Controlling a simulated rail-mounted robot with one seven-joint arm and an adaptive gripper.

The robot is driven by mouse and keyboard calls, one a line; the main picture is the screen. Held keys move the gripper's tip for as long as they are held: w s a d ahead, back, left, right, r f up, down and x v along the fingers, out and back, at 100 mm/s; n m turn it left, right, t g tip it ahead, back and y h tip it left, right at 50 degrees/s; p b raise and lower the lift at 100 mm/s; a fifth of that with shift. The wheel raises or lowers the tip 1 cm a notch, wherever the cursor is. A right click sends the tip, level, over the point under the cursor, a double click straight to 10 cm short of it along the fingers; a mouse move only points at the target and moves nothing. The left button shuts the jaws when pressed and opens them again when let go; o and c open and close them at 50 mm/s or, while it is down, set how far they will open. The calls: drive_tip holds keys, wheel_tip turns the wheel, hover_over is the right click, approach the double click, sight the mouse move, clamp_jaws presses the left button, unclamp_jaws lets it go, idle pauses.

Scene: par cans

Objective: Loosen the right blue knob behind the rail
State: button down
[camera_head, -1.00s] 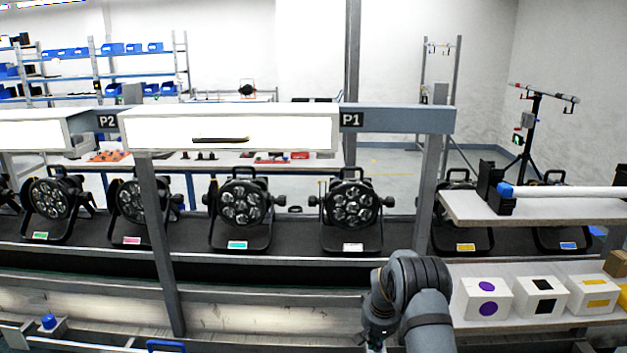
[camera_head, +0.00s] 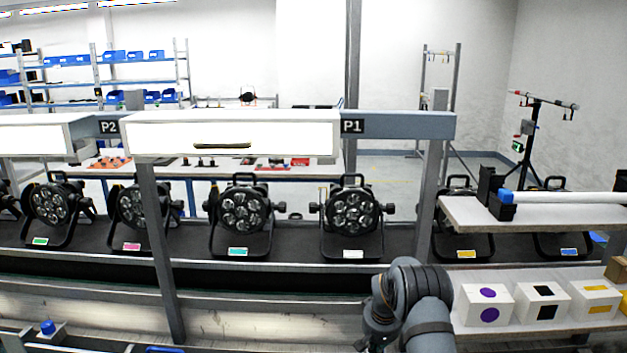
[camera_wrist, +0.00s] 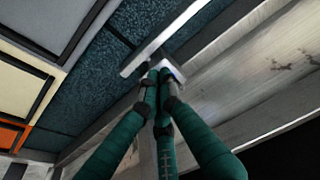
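In the head view a blue knob (camera_head: 47,327) stands on a small bracket at the lower left, behind a front rail. No matching right knob shows clearly there; my arm covers part of the lower right. In the wrist view my gripper (camera_wrist: 158,76) has teal fingers with dark joints. Their tips are close together, beside a pale metal bar (camera_wrist: 160,45) and a small pale block (camera_wrist: 173,70). No blue knob can be made out between or beyond the fingertips. The gripper itself is hidden in the head view.
Several par cans (camera_head: 351,212) stand on a dark belt behind the front ledge. Grey posts (camera_head: 163,250) rise from the ledge. A right shelf (camera_head: 470,212) carries a white tube and a black holder with a blue part (camera_head: 506,196). Several marked white boxes (camera_head: 486,304) sit below.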

drive_tip(key=shift+s+d+f+b, duration=0.2)
drive_tip(key=shift+d+f+b, duration=0.1)
drive_tip(key=shift+d+b, duration=0.7)
drive_tip(key=shift+d, duration=0.25)
drive_tip(key=shift+w+d+r+b, duration=0.1)
drive_tip(key=shift+w+r+b, duration=0.05)
drive_tip(key=shift+w+b, duration=0.2)
drive_tip(key=shift+s, duration=0.1)
